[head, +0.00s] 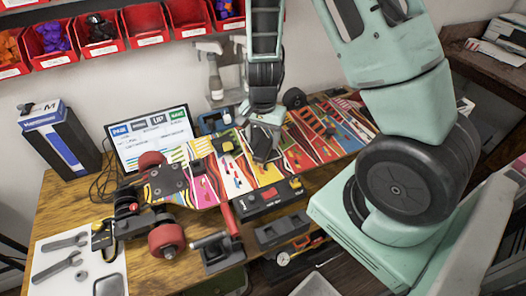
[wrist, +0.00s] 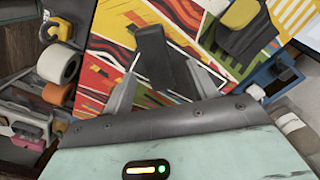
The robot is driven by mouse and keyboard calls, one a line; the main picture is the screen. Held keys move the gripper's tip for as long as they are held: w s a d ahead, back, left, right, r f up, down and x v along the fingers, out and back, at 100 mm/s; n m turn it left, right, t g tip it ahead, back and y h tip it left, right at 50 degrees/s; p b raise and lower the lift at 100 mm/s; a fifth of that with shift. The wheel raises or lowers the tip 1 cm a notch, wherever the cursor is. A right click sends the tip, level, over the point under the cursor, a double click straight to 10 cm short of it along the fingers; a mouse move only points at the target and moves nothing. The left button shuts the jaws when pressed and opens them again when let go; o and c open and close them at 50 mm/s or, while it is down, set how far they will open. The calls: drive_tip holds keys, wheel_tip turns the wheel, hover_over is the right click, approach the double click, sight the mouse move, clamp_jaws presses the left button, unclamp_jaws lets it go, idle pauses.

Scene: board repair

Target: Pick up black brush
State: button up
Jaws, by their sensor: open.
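A dark, flat-ended object that looks like the black brush (wrist: 153,50) lies on the colourful patterned board (wrist: 110,50) in the wrist view. My gripper (wrist: 162,88) is open, with one grey finger on each side of the dark object's near part. I cannot tell whether the fingers touch it. In the head view my gripper (head: 264,146) points down over the middle of the patterned boards on the table, and the brush cannot be made out clearly there.
A black and yellow tool (head: 224,144) lies just left of my gripper. A skateboard with red wheels (head: 167,238), a laptop (head: 150,135) and a black box (head: 268,198) stand around it. Red bins (head: 148,25) hang on the wall behind.

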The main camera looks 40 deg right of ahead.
sight(263, 146)
drive_tip(key=shift+s+f, duration=0.1)
drive_tip(key=shift+f, duration=1.9)
drive_tip(key=c, duration=1.1)
drive_tip(key=shift+c, duration=0.2)
drive_tip(key=shift+r, duration=0.1)
wheel_tip(263, 146, up, 10)
drive_tip(key=shift+f+p, duration=0.1)
drive_tip(key=shift+p, duration=0.3)
drive_tip(key=o, duration=0.5)
drive_tip(key=c, duration=0.3)
drive_tip(key=shift+d, duration=0.15)
drive_tip(key=shift+c, duration=0.2)
